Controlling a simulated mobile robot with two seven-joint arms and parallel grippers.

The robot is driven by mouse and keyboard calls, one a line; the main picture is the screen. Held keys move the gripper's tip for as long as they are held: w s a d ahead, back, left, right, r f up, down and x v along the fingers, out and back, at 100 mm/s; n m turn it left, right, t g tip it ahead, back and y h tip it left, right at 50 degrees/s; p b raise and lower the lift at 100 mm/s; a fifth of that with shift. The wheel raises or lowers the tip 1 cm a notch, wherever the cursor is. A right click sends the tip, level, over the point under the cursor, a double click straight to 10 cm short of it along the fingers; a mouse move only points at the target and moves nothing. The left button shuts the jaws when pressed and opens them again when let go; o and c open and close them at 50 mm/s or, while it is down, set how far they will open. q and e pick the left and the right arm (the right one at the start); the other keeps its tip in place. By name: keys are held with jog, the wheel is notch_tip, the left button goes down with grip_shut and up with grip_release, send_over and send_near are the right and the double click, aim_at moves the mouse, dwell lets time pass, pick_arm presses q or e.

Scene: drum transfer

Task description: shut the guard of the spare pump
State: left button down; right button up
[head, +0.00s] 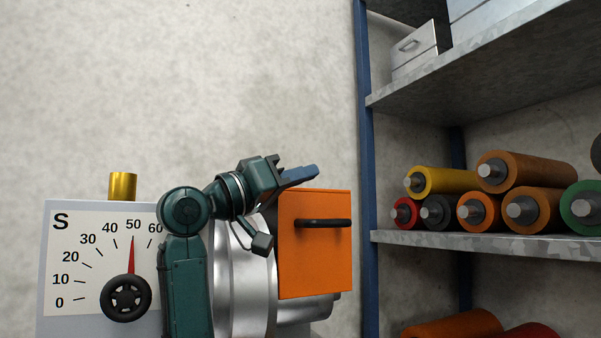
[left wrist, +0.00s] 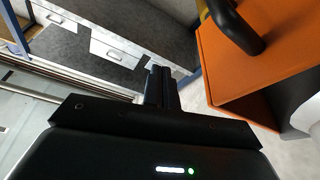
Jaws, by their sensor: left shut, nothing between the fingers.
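The spare pump has a white dial panel (head: 70,255) marked S and a silver ribbed body (head: 256,300). Its orange guard (head: 315,270) stands at the right of the body, with a black bar handle (head: 323,223) across its upper part. I cannot tell how far the guard is swung. In the left wrist view the guard (left wrist: 265,60) is at upper right, with its handle (left wrist: 236,28) at the top. My left gripper (head: 312,172) is shut and empty, just above the guard's top edge in the head view. Its fingers (left wrist: 161,84) appear apart from the guard in the wrist view. My right gripper is not in view.
A metal shelf unit with a blue post (head: 366,200) stands close to the right of the guard. Several coloured rollers (head: 525,170) lie on its shelf and grey boxes (head: 417,50) sit above. A brass cap (head: 122,186) tops the dial panel. Bare wall lies behind.

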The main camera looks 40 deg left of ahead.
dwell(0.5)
pick_arm(q)
notch_tip(320, 180, up, 10)
jog(key=p, duration=0.4)
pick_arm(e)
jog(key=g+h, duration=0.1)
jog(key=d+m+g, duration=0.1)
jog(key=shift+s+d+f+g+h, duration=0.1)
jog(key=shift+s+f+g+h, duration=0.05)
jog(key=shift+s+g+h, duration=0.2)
